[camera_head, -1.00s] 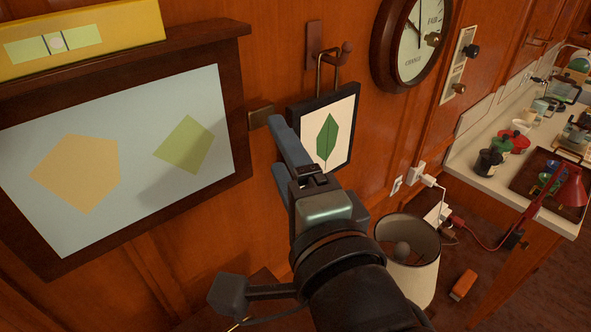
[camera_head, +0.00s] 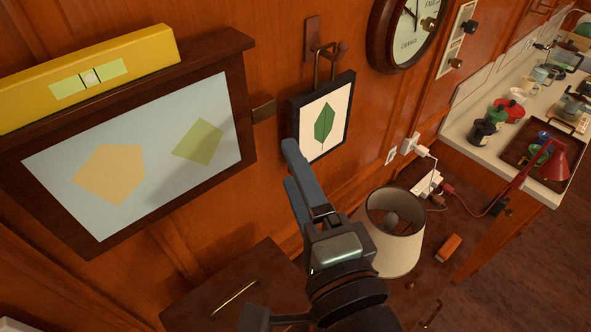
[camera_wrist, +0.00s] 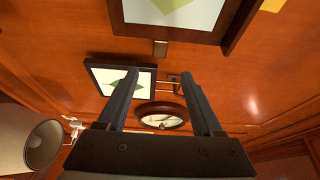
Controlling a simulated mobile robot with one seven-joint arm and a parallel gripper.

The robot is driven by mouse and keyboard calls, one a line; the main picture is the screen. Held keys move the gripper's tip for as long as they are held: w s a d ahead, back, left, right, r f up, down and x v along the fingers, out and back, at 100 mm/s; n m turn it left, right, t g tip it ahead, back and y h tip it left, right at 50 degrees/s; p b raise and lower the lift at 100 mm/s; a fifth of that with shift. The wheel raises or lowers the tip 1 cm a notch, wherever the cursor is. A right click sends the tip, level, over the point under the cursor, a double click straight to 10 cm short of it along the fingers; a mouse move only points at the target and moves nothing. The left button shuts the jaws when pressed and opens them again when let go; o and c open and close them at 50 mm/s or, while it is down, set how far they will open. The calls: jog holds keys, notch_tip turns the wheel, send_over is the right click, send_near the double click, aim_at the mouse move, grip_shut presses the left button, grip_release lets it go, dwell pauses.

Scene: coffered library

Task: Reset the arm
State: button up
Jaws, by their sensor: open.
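My gripper (camera_head: 291,166) is open and empty in the head view, just below the small framed leaf picture (camera_head: 335,108) on the wood wall. Its two blue-grey fingers point up and left toward the wall. In the wrist view my gripper (camera_wrist: 158,87) has its fingers spread apart with nothing between them. The leaf picture also shows there (camera_wrist: 105,78), partly behind the left finger. It hangs from a hook (camera_head: 324,58) in the head view.
A large framed picture (camera_head: 150,215) with a yellow level (camera_head: 50,96) on top is at left. A wall clock (camera_head: 380,40) is at upper right. A counter (camera_head: 460,130) with several items is at far right.

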dwell(0.3)
notch_tip(320, 180, up, 20)
jog(key=s+a+n+t+h+b, duration=0.2)
jog(key=n+t+h+b, duration=0.2)
jog(key=n+t+b, duration=0.5)
jog(key=n+b, duration=0.4)
jog(key=n, duration=0.2)
jog(key=shift+s+a+f+t, duration=0.15)
jog(key=shift+a+f+t, duration=0.1)
jog(key=shift+t, duration=0.15)
